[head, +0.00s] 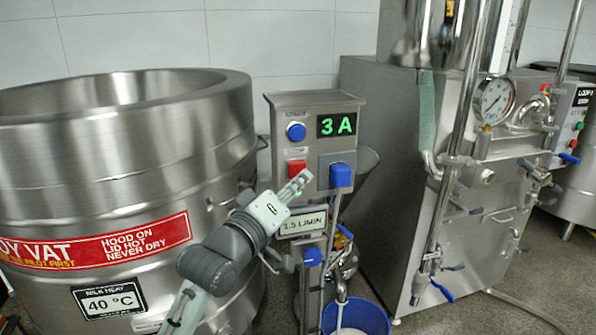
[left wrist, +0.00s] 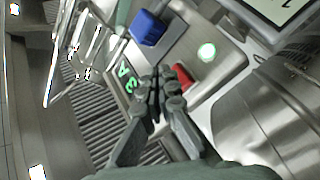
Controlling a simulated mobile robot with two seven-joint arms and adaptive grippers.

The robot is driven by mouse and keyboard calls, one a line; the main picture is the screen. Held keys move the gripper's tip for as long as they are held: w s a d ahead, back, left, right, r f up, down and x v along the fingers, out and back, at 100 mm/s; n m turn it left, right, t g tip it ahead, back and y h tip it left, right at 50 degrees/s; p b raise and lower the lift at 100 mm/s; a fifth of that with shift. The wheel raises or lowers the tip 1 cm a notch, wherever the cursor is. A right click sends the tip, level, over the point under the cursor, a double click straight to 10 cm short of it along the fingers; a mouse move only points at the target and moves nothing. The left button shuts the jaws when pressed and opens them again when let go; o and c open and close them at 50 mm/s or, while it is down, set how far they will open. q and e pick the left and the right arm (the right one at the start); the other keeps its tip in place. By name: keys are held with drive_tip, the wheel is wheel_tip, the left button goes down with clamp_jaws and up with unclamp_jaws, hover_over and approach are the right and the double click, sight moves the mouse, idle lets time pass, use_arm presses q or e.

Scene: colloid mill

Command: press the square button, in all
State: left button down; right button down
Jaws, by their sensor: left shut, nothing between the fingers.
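The control box (head: 318,102) stands on a post in the middle of the head view. Its red square button (head: 297,168) is on the lower left of the face; it also shows in the left wrist view (left wrist: 184,76), partly behind my fingers. My left gripper (head: 303,177) is shut and empty, its tips in front of the box at the button's lower right edge. In the left wrist view the closed tips (left wrist: 158,76) lie beside the red button. I cannot tell whether they touch it. My right gripper is not in view.
A round blue button (head: 296,131) is above the red one. A green "3 A" display (head: 337,124) and a blue block (head: 341,175) are to the right. A steel vat (head: 120,150) stands close on the left.

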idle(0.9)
use_arm(q)
drive_tip(key=shift+w+a+p, duration=0.15)
drive_tip(key=shift+w+p, duration=0.25)
drive_tip(key=shift+w+a, duration=0.15)
drive_tip(key=shift+w, duration=0.3)
idle(0.6)
idle(0.3)
drive_tip(key=shift+s+d+p, duration=0.3)
drive_tip(key=shift+s+p, duration=0.45)
drive_tip(key=shift+s, duration=0.15)
